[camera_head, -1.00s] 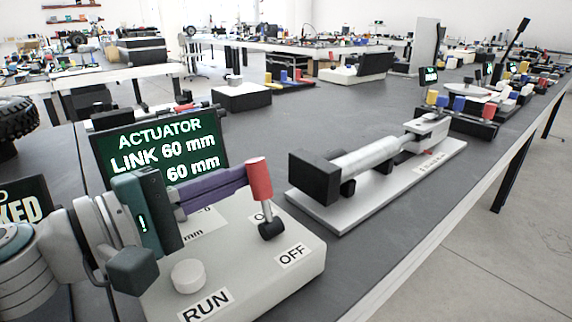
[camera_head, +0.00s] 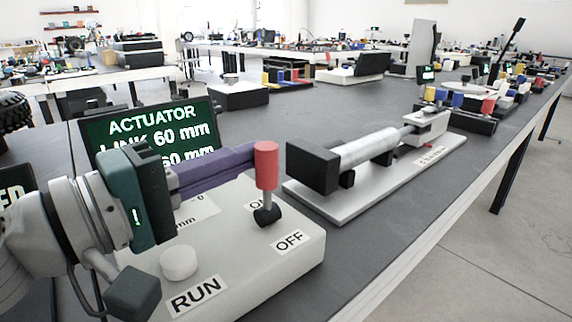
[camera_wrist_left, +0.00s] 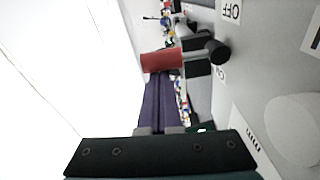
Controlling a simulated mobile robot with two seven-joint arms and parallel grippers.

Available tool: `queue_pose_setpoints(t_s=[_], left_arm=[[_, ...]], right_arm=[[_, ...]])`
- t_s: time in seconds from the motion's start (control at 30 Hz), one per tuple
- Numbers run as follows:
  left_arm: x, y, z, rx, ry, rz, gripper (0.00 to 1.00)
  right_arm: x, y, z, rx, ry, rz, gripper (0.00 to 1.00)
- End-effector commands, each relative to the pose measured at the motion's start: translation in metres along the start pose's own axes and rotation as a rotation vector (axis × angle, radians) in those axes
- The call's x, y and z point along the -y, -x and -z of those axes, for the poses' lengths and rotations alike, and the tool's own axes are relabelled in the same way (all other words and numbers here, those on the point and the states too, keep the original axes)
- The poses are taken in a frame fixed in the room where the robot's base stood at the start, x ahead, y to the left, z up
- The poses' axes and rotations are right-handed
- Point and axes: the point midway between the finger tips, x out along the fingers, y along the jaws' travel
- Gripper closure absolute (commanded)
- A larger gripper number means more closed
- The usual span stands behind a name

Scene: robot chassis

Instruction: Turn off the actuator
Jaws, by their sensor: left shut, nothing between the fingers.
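The control box (camera_head: 225,255) is pale, with a lever that has a red grip (camera_head: 266,165) and a black base (camera_head: 267,216). The lever stands about upright, with the OFF label (camera_head: 289,242) in front and a partly hidden ON label (camera_head: 257,204) behind. My left gripper (camera_head: 252,160) is shut and empty, its purple fingers reaching to the left side of the red grip. In the left wrist view the red grip (camera_wrist_left: 161,61) lies just beyond the fingertips (camera_wrist_left: 158,76); I cannot tell whether they touch. My right gripper is out of view.
A white round knob (camera_head: 178,262) sits by the RUN label (camera_head: 195,297). A green screen (camera_head: 150,130) reads ACTUATOR, LINK 60 mm, partly hidden by my gripper. A linear actuator (camera_head: 370,152) on a pale plate stands right of the box.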

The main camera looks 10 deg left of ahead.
Motion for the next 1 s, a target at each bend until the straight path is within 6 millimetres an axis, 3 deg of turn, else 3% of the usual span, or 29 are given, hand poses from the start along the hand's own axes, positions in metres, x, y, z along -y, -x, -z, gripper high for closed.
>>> queue_pose_setpoints(t_s=[0.43,1.0], left_arm=[[-0.003,0.001,-0.016,0.001,-0.234,-0.017,1.0],[-0.004,0.001,-0.018,0.0,-0.268,-0.019,1.0]], right_arm=[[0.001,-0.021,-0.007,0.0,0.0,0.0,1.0],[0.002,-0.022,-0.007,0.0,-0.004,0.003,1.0]])
